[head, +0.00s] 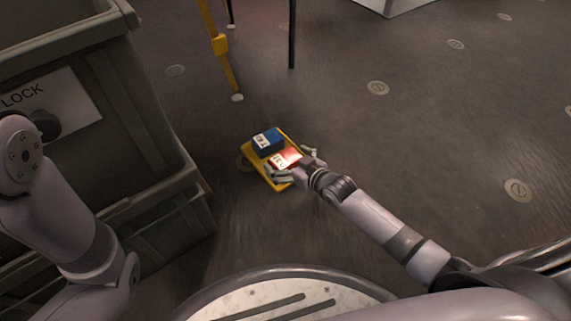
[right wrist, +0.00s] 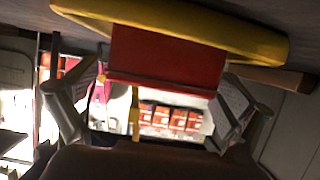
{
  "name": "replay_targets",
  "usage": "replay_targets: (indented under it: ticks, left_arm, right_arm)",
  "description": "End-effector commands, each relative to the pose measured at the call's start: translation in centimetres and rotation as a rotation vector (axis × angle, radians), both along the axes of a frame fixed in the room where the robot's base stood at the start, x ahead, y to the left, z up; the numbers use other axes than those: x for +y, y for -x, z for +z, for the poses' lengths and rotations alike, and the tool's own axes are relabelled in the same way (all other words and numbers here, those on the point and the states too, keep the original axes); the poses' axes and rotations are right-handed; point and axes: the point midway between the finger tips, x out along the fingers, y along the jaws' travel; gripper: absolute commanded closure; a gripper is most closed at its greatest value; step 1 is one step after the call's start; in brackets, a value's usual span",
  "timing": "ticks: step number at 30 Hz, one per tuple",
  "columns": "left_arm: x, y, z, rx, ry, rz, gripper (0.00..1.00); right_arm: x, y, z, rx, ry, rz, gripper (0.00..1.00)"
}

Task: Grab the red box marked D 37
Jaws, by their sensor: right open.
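The red box (head: 287,157) lies on a yellow tray (head: 256,167) in the head view, with a white label too small to read surely. A blue box (head: 270,147) with a white label sits beside it on the same tray. My right gripper (head: 293,164) is open, with its fingers on either side of the red box. In the right wrist view the red box (right wrist: 167,60) shows between the two spread fingers, under the yellow tray edge (right wrist: 200,32). I cannot tell whether the fingers touch it. My left gripper is out of view.
Stacked dark grey crates (head: 120,110) with a white sign fill the left side. A yellow post (head: 221,50) and a thin dark post (head: 292,35) stand beyond the tray. The floor to the right (head: 440,130) is clear.

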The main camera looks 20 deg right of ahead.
Motion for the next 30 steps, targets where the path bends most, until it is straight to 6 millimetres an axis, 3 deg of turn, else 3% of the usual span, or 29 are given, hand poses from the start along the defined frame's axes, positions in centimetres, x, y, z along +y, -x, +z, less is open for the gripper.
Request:
replay_targets:
  ticks: [26,30]
  left_arm:
    - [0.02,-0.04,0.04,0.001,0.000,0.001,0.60]
    - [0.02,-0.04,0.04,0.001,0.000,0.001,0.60]
  right_arm:
    - [-0.02,0.05,-0.02,0.000,0.000,0.000,0.57]
    - [-0.02,0.02,0.05,-0.001,0.000,0.000,0.58]
